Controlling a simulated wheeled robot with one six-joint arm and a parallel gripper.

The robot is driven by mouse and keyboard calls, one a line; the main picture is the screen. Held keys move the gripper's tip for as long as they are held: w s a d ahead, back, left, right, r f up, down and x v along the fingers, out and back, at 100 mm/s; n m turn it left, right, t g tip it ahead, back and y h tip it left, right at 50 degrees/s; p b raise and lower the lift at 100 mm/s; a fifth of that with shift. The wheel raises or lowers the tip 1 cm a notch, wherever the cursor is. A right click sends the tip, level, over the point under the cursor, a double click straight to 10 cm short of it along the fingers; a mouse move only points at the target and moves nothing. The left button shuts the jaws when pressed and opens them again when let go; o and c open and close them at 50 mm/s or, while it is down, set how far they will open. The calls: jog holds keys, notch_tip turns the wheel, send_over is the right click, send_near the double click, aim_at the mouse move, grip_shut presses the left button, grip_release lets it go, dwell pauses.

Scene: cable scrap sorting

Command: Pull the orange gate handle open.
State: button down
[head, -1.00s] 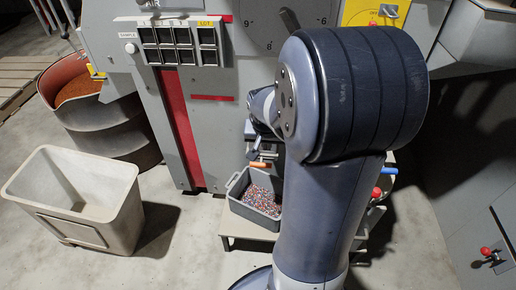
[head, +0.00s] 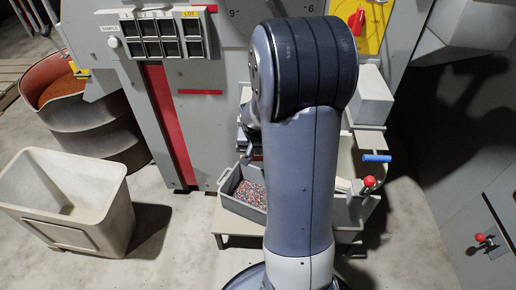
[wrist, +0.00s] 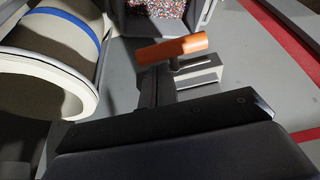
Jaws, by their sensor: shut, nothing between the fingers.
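The orange gate handle (wrist: 172,50) is a short bar, seen slightly tilted in the wrist view, on a grey metal mount (wrist: 200,72). My gripper (wrist: 155,72) is shut and empty. Its dark fingers point toward the handle, and their tips appear just below it in the picture. I cannot tell whether they touch it. In the head view my arm covers the handle and the fingertips.
A grey bin of multicoloured granules (head: 225,196) stands on a low table below the machine; its granules show in the wrist view (wrist: 158,8). A blue handle (head: 377,158) and red knob (head: 369,181) are at right. A pale tub (head: 108,215) stands at left.

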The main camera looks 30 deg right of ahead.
jog(key=s+a+b, duration=0.1)
jog(key=s+a, duration=0.3)
jog(key=s, duration=0.2)
jog(key=shift+s+a, duration=0.2)
jog(key=shift+s, duration=0.1)
jog(key=shift+f, duration=0.1)
